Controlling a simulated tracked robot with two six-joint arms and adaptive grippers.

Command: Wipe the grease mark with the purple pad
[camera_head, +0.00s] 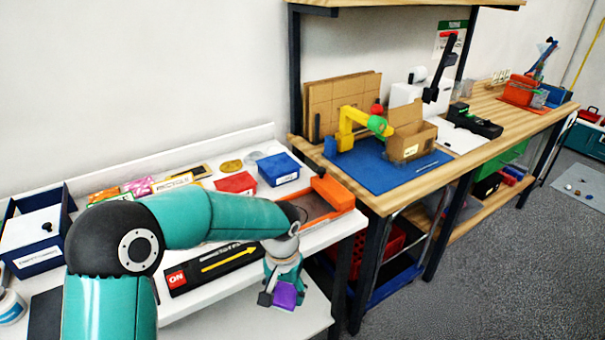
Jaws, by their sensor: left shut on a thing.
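My left gripper (280,286) is at the end of the teal arm that comes in from the left. It is shut on the purple pad (286,295), which shows just below the fingers. The gripper and pad are over the right part of the white lower shelf or tabletop (245,320), in front of the black panel. I cannot tell whether the pad touches the surface. I do not see a grease mark; the arm and gripper hide part of the surface. My right gripper is not in view.
A black panel with a red ON label (176,279) and yellow arrow lies behind the gripper. A wooden bench (470,150) is to the right.

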